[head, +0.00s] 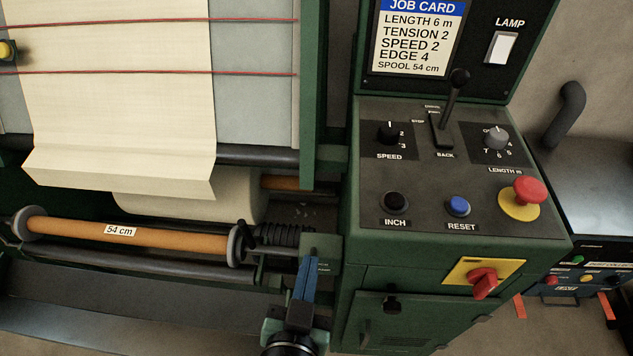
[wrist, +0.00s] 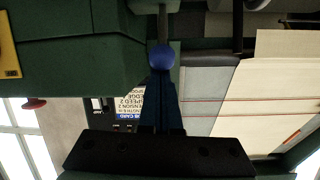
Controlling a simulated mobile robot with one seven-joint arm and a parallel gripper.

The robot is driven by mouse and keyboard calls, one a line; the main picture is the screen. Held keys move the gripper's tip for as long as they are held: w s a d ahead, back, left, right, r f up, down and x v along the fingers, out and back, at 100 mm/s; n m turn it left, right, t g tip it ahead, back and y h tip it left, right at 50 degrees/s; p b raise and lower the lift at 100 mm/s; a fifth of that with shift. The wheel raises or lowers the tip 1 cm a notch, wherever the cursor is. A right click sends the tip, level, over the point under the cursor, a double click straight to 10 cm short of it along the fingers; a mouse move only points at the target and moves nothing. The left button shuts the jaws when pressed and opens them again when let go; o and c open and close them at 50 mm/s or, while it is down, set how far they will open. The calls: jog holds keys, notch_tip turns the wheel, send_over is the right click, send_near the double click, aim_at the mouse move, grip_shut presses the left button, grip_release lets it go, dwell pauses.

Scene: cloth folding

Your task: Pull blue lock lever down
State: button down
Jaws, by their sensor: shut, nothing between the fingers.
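The lock lever shows in the wrist view as a round blue knob (wrist: 162,58) on a short grey stem beside the green cabinet. I cannot make out the knob in the head view, where my fingers cover that spot. My gripper (head: 310,264) is at the cabinet's left front edge, just right of the roll shaft's end. Its slim blue fingers are shut with nothing between them. In the wrist view my gripper (wrist: 161,78) has its fingertips in line with the knob and overlapping its edge. I cannot tell whether they touch it.
The green control cabinet (head: 359,245) stands right of my gripper, with a red switch (head: 482,283) on its front and a red stop button (head: 529,190) on top. The orange spool (head: 160,236) and black spring (head: 280,235) lie to the left. Cream cloth (head: 120,90) hangs behind.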

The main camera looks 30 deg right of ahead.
jog(key=shift+a+f, duration=0.1)
jog(key=shift+f, duration=0.2)
jog(key=r+p, duration=0.1)
jog(key=w+d+r+p, duration=0.1)
jog(key=r, duration=0.1)
jog(key=r+p, duration=0.1)
jog(key=shift+w+d+r+p, duration=0.15)
jog(key=shift+w+d+p, duration=0.1)
jog(key=shift+d+p, duration=0.1)
jog(key=f+b+v, duration=0.1)
jog(key=b+v, duration=0.2)
jog(key=v, duration=0.7)
jog(key=shift+s+f, duration=0.1)
